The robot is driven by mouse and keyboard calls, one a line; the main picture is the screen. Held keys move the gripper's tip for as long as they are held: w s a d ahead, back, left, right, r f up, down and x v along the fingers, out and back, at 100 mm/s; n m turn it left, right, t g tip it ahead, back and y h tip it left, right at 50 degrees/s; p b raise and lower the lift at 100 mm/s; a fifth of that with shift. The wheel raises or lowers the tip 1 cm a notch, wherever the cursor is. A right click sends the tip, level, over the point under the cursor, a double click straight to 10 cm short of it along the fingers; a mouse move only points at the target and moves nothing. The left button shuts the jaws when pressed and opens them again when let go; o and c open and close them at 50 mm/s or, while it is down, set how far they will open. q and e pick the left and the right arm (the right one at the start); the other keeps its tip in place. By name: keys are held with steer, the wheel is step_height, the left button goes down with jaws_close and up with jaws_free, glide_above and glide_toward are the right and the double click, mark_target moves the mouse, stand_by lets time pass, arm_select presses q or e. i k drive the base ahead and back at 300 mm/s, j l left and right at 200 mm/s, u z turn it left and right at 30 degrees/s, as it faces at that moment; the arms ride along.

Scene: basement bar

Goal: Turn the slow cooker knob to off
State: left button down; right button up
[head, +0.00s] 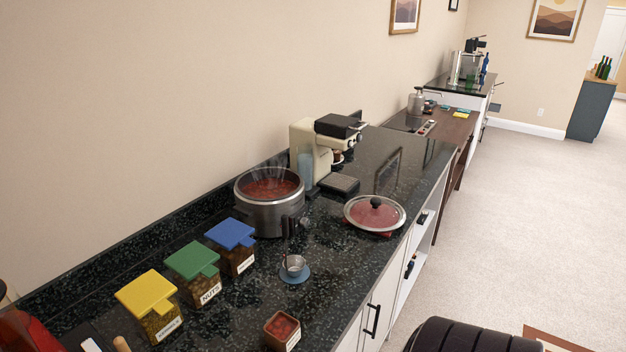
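The slow cooker (270,217) stands on the dark speckled counter (225,312) near the wall. It is a round metal pot without its lid, with red food inside and steam rising. A black handle and control part (290,226) is on its front right side. A small knob seems to be there, but its setting is too small to read. The glass lid (376,213) with a black grip lies on the counter to the right of the cooker. Neither of my grippers is in view.
A coffee machine (311,152) stands behind the cooker. Yellow, green and blue-lidded jars (192,284) stand front left. A small cup on a blue saucer (295,280) and a small red-filled box (281,332) are in front. A black ribbed rounded thing (470,337) is at bottom right.

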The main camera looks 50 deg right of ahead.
mark_target(304, 222)
steer(key=j+z, duration=0.1)
steer(key=z, duration=0.3)
steer(key=k+z, duration=0.15)
steer(key=z, duration=0.25)
steer(key=k+j+z, duration=0.1)
steer(key=z, duration=0.3)
steer(key=k+z, duration=0.1)
steer(key=z, duration=0.3)
steer(key=i, duration=0.4)
